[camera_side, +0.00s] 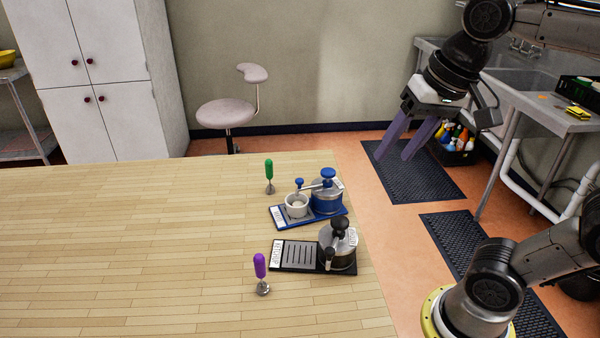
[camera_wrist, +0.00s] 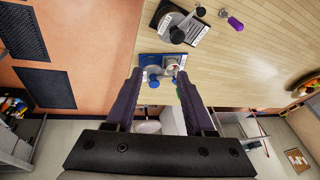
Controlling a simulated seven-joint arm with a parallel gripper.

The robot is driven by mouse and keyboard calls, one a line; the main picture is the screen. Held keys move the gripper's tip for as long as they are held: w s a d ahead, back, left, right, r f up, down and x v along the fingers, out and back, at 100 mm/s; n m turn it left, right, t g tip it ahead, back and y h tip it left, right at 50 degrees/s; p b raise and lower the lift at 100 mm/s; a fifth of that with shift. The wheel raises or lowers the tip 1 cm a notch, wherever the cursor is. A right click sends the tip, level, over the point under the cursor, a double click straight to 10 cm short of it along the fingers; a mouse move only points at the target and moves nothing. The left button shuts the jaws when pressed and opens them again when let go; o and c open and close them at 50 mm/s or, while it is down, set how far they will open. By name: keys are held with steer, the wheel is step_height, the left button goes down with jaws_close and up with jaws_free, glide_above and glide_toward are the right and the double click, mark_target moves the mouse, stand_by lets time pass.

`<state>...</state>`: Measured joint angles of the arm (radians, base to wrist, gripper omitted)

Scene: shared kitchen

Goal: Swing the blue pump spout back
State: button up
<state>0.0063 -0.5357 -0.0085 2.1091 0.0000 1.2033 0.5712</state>
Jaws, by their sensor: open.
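The blue pump (camera_side: 327,198) stands on a blue base tray (camera_side: 281,222) near the table's right edge. Its metal spout (camera_side: 313,187) points left, over a white cup (camera_side: 297,206), with a small blue knob (camera_side: 299,183) at its outer end. My gripper (camera_side: 395,157) hangs open and empty in the air right of the table, above and apart from the pump. In the wrist view, the blue tray (camera_wrist: 153,58), the cup and the pump's blue top knob (camera_wrist: 153,83) appear between my open fingers (camera_wrist: 160,73), some way beyond them.
A black pump (camera_side: 338,247) on a black tray (camera_side: 297,255) stands in front of the blue one. A green-handled tool (camera_side: 269,174) stands behind the blue tray, a purple-handled one (camera_side: 260,272) nearer the front. The table's left side (camera_side: 110,250) is clear.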

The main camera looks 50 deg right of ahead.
steer(key=w+r+m+g, duration=0.1)
steer(key=w+r+m, duration=0.2)
steer(key=w, duration=0.3)
steer(key=m+g, duration=0.3)
glide_above(299, 179)
step_height(299, 179, down, 5)
step_height(299, 179, down, 13)
steer(key=shift+f, duration=0.2)
jaws_close()
stand_by(0.7)
